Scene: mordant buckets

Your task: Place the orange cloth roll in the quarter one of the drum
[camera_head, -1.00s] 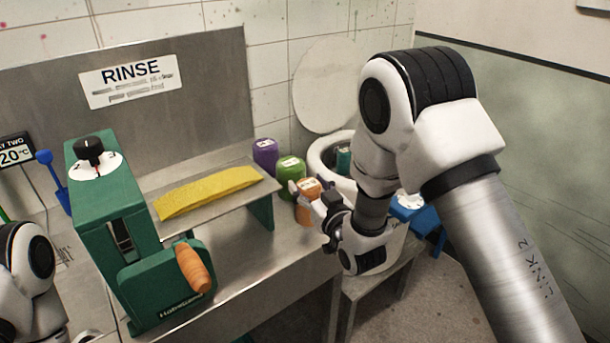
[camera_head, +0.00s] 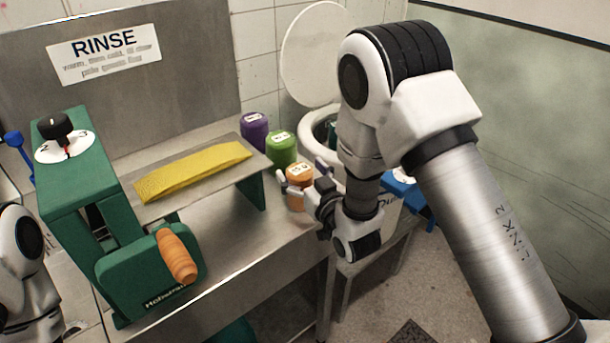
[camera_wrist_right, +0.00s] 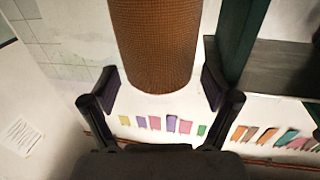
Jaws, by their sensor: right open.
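The orange cloth roll (camera_head: 298,188) stands upright at the right end of the steel counter, in front of the green roll (camera_head: 281,150) and the purple roll (camera_head: 254,131). My right gripper (camera_head: 302,180) is open at the orange roll, with a finger on either side. In the right wrist view the orange roll (camera_wrist_right: 155,45) shows large between the open fingers (camera_wrist_right: 162,88), with gaps visible beside it. The white drum (camera_head: 311,124) stands behind my right arm, its round lid raised; something teal shows inside. My arm hides most of the drum and its quarters. My left gripper is out of view.
A green hand-cranked machine (camera_head: 80,170) with a dial and wooden handle stands at left. A yellow cloth (camera_head: 190,170) lies on a raised steel shelf (camera_head: 235,183). A blue object (camera_head: 402,190) is right of my right wrist. Counter front is clear.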

